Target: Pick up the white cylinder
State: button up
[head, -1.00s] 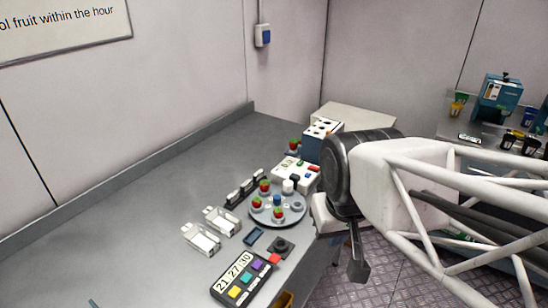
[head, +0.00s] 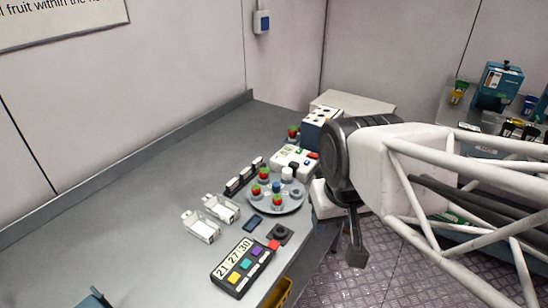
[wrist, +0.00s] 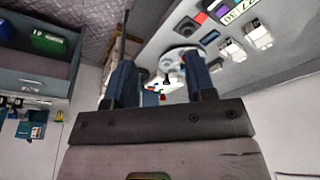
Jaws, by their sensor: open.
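The white cylinder (head: 287,173) stands upright at the back of a round grey plate (head: 262,208) in the head view. A blue cylinder (head: 276,187) and several strawberries (head: 263,173) share the plate. My gripper (wrist: 165,80) shows in the wrist view with its two dark blue fingers apart and nothing visibly held. The plate also appears in the wrist view (wrist: 187,52), upside down, beyond and between the fingers. The white cylinder cannot be singled out there.
White trays (head: 221,209) and a dark rack (head: 245,176) lie left of the plate. The grey table (head: 130,200) is mostly clear at left.

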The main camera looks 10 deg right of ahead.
jog(key=shift+o, duration=1)
jog(key=n+g, duration=0.3)
jog(key=n, duration=2)
send_over(287, 170)
jog(key=f, duration=1.1)
jog(key=shift+s+d+f, duration=0.1)
jog(key=shift+s+f, duration=0.1)
jog(key=shift+f, duration=0.05)
jog(key=shift+w+f, duration=0.15)
jog(key=shift+w, duration=0.1)
jog(key=shift+f, duration=0.1)
